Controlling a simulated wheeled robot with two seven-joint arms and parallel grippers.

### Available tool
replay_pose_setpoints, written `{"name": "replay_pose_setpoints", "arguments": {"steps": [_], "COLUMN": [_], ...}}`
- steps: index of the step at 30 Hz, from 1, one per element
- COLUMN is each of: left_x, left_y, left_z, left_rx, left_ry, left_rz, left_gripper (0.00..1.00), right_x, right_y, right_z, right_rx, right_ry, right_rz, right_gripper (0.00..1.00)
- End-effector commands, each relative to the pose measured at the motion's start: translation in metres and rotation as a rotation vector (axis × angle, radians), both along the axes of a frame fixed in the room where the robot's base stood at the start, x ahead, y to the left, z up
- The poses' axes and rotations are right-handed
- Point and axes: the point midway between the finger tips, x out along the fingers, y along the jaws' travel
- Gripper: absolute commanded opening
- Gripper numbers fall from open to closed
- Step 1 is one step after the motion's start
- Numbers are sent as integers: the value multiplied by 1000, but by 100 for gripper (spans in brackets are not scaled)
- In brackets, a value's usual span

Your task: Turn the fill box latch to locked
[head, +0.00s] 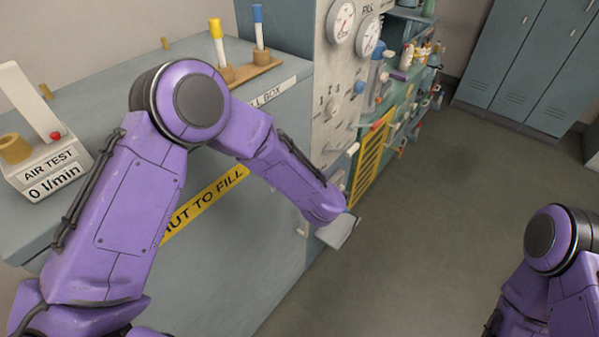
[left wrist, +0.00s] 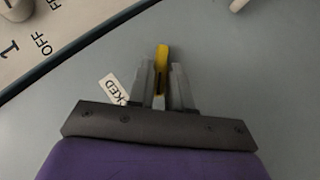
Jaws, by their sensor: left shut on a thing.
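The fill box (head: 235,270) is the large blue-grey box on the left, with a yellow "SHUT TO FILL" strip (head: 207,205) partly behind my left arm. In the left wrist view, my left gripper (left wrist: 161,82) is shut on a narrow yellow latch handle (left wrist: 162,58). The handle points away between the two fingers, and its lower part is hidden by them. In the head view, the latch is hidden by my forearm. My right gripper is outside the view.
Gauges (head: 341,22) and knobs are on the pale panel beyond the box. An air test unit (head: 42,150) reading 0 l/min and a wooden rack (head: 246,72) with yellow and blue-topped posts stand on top. The floor (head: 430,220) to the right is clear.

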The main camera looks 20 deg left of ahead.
Motion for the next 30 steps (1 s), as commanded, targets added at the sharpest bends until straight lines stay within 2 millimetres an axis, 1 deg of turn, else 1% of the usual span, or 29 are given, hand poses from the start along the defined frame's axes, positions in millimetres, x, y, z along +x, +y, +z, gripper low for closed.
{"name": "replay_pose_setpoints", "arguments": {"steps": [12, 13, 14, 15, 24, 26, 30], "left_x": [1, 1, 1, 1, -2, -6, -28], "left_y": [0, 0, 0, 0, -2, -6, -22], "left_z": [2, 2, 1, 1, 2, 5, 19], "left_rx": [3, 3, 3, 2, 2, 1, 2], "left_ry": [2, 2, 2, 3, 4, 3, 1], "left_rz": [0, 0, 0, 0, -1, -2, -3], "left_gripper": [0, 26, 35, 40, 40, 40, 40], "right_x": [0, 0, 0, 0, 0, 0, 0], "right_y": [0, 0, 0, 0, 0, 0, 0], "right_z": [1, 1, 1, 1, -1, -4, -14], "right_rx": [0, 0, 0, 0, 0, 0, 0], "right_ry": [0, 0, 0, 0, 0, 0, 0], "right_rz": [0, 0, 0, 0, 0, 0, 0], "right_gripper": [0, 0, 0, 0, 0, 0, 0]}}
